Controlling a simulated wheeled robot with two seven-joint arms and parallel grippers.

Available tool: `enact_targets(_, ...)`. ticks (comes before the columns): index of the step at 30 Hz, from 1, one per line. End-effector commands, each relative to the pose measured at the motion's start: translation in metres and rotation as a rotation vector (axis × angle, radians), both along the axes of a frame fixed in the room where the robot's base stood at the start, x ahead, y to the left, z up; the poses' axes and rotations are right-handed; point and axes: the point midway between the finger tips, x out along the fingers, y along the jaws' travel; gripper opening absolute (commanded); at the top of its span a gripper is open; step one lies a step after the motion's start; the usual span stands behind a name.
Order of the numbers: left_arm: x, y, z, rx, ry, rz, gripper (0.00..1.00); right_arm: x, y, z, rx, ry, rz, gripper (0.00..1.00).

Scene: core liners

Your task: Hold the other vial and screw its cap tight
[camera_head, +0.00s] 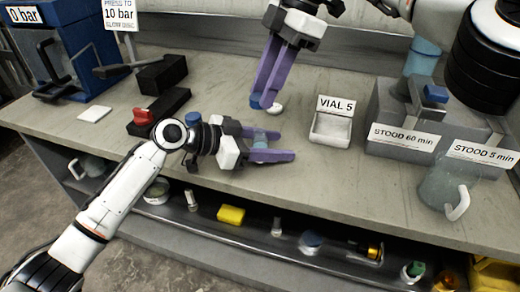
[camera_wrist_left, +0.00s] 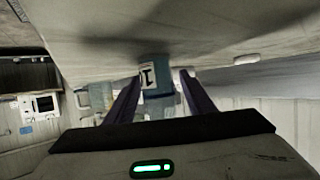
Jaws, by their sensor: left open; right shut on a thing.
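A small bluish vial (camera_head: 260,141) stands between the spread purple fingers of my left gripper (camera_head: 285,147) on the bench. It also shows in the left wrist view as a blue-grey vial (camera_wrist_left: 160,104) with a white label marked in black, between the fingers. I cannot tell whether either finger touches it. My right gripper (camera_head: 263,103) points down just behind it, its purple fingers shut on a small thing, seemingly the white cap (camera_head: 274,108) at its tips. The fingers hide part of it. The cap is apart from the vial in the picture.
A white tray (camera_head: 329,128) labelled VIAL 5 is right of the grippers. A grey block (camera_head: 385,110) labelled STOOD 60 min and a glass mug (camera_head: 440,188) stand farther right. A black block with a red part (camera_head: 143,116) is left. The bench's front edge lies close below my left gripper.

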Motion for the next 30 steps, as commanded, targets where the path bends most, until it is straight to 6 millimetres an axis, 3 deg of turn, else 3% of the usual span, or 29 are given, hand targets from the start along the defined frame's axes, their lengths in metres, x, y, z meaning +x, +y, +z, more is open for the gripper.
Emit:
enact_targets(5, 0.0, 0.0, 0.0, 0.0, -0.001, 0.0, 0.49, 0.0, 0.0, 0.0, 0.0, 0.0, 0.0, 0.09)
enact_targets(14, 0.0, 0.0, 0.0, 0.0, -0.001, 0.0, 0.02, 0.0, 0.0, 0.0, 0.0, 0.0, 0.0, 0.09)
enact_targets(15, 0.0, 0.0, 0.0, 0.0, -0.001, 0.0, 0.0, 0.0, 0.0, 0.0, 0.0, 0.0, 0.0, 0.09)
enact_targets(20, 0.0, 0.0, 0.0, -0.001, 0.0, 0.0, 0.0, 0.0, 0.0, -0.004, 0.001, 0.001, 0.0, 0.09)
enact_targets(30, 0.0, 0.0, 0.001, -0.001, 0.0, 0.0, 0.0, 0.001, -0.002, -0.047, 0.006, 0.001, 0.0, 0.09)
